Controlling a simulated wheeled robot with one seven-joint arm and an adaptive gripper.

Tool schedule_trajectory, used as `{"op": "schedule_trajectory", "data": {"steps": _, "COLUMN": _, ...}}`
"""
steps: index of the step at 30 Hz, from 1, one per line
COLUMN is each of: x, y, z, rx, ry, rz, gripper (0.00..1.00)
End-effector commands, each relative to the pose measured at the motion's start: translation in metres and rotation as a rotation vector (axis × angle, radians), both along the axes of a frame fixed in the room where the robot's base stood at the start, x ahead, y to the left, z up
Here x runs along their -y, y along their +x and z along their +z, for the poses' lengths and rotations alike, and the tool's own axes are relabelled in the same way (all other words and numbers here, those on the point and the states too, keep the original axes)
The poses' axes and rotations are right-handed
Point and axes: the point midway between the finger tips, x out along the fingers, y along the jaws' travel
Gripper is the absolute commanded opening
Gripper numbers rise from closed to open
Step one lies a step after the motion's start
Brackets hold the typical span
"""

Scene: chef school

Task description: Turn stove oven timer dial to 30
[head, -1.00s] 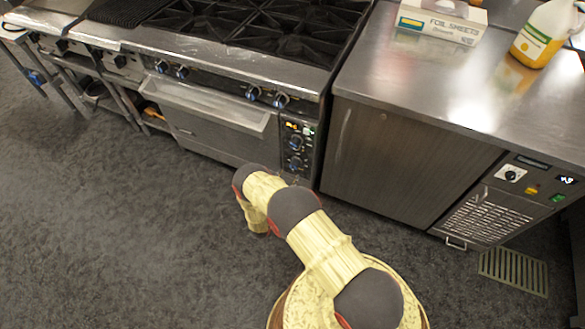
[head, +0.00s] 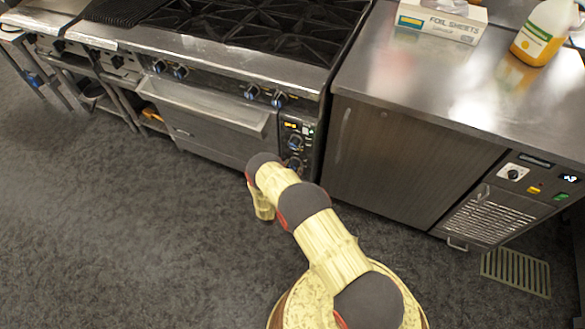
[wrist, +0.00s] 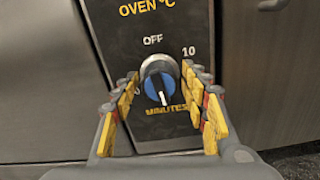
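The oven timer dial (wrist: 158,84) is a round blue knob with a silver rim on a black panel (wrist: 150,45). "OFF" is printed above it, "10" at its upper right and "MINUTES" below. Its white pointer line points nearly straight down. My gripper (wrist: 161,76) is open in the wrist view, with yellow-padded fingers on the left and right of the dial. I cannot tell whether they touch it. In the head view the control panel is on the stove's right end, with the lower dial (head: 294,163) just beyond my arm. My gripper is hidden there.
The oven door with its handle (head: 205,105) is left of the panel, below the burners (head: 265,30). A steel counter unit (head: 400,160) stands close on the right. A foil sheets box (head: 440,20) and a bottle (head: 541,32) are on it. The floor is clear.

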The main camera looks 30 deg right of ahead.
Motion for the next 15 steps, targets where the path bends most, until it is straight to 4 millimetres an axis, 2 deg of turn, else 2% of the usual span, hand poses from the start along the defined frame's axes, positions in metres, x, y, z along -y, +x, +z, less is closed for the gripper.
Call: {"op": "schedule_trajectory", "data": {"steps": 15, "x": 0.0, "y": -0.0003, "z": -0.0001, "rx": 0.0, "ry": 0.0, "rz": 0.0, "gripper": 0.13}}
